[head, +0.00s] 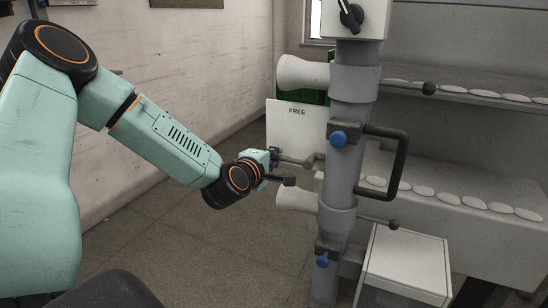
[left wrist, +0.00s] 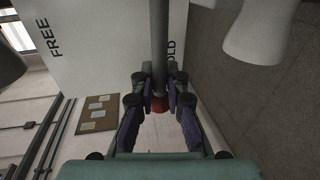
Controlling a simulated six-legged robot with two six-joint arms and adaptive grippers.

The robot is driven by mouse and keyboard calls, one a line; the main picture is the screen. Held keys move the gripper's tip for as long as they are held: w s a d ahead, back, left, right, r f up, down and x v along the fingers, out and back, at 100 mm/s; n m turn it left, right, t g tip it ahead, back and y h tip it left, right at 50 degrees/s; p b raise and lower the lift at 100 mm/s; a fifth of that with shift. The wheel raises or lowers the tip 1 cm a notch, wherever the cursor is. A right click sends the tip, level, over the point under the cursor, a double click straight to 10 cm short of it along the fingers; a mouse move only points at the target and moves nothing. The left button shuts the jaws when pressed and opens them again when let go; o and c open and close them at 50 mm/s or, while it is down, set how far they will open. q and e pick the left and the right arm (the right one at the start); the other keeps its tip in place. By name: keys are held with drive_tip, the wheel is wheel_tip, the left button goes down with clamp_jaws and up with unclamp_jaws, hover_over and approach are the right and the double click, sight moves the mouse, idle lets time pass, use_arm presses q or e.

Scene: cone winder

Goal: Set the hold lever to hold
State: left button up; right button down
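The hold lever (left wrist: 160,45) is a dark grey rod with a red end. It runs down the middle of the left wrist view, past a white plate (left wrist: 105,40) marked FREE and HOLD. The rod lies closer to HOLD, whose first letter is hidden. My left gripper (left wrist: 160,72) has its fingertips close against both sides of the rod, with the red end between the fingers. In the head view my left gripper (head: 290,170) is in front of the plate's lower part, beside the grey column. There HOLD is not visible. My right gripper is not in view.
The grey column (head: 352,90) stands right of my gripper, with blue knobs and a dark handle (head: 401,165). White cones (head: 300,73) stick out to its left. A white box (head: 405,262) is low on the right. Open floor lies below my left arm.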

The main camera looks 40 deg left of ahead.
use_arm(q)
drive_tip(key=o, duration=0.4)
drive_tip(key=shift+f, duration=0.1)
